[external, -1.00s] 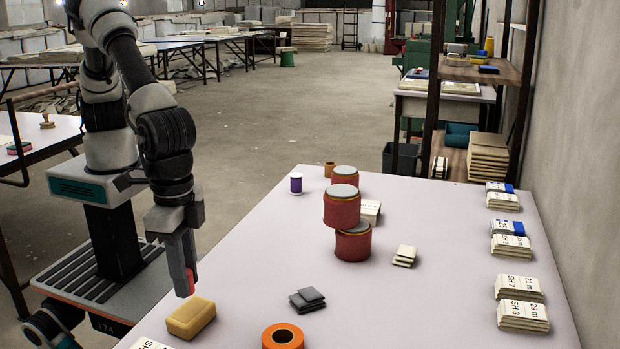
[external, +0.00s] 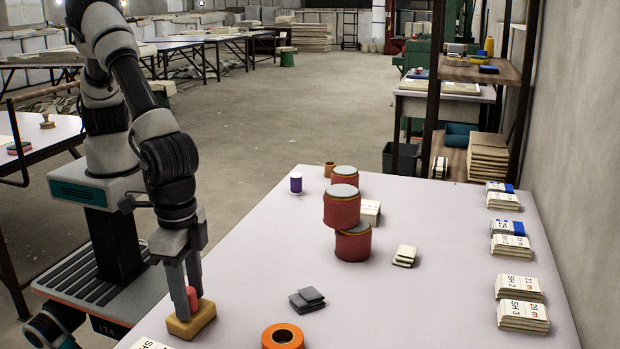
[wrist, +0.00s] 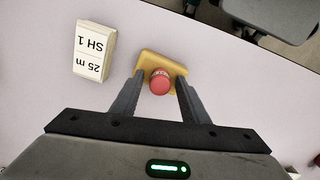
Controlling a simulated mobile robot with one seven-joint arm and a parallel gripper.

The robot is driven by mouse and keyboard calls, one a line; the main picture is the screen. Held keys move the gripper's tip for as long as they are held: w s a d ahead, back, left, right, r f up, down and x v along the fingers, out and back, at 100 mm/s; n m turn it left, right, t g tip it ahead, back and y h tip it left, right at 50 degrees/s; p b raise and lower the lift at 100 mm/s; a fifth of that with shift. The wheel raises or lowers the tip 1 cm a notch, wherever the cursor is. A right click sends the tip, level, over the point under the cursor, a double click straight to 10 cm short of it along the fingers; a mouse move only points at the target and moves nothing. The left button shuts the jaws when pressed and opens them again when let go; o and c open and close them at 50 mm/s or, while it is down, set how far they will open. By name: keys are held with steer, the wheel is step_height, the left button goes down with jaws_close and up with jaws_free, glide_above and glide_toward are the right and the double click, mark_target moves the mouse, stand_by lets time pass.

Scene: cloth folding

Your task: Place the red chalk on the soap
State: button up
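The yellow soap block (external: 202,318) lies on the near left part of the table, and it also shows in the wrist view (wrist: 149,58). The red chalk (external: 192,296) stands upright on top of the soap; its round end (wrist: 160,82) faces the wrist camera. My gripper (external: 190,298) is open around the chalk, pointing down. In the wrist view my two fingers (wrist: 161,80) stand on either side of the chalk, with gaps between them and it. The chalk's lower part is partly hidden by a finger in the external view.
An orange tape roll (external: 283,336) and grey pads (external: 306,300) lie to the right of the soap. A labelled stack (wrist: 88,50) lies beside the soap. Stacked red cylinders (external: 341,210) stand farther back.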

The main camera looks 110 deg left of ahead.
mark_target(188, 290)
step_height(188, 290, up, 12)
steer(key=p, duration=0.2)
steer(key=shift+r, duration=0.2)
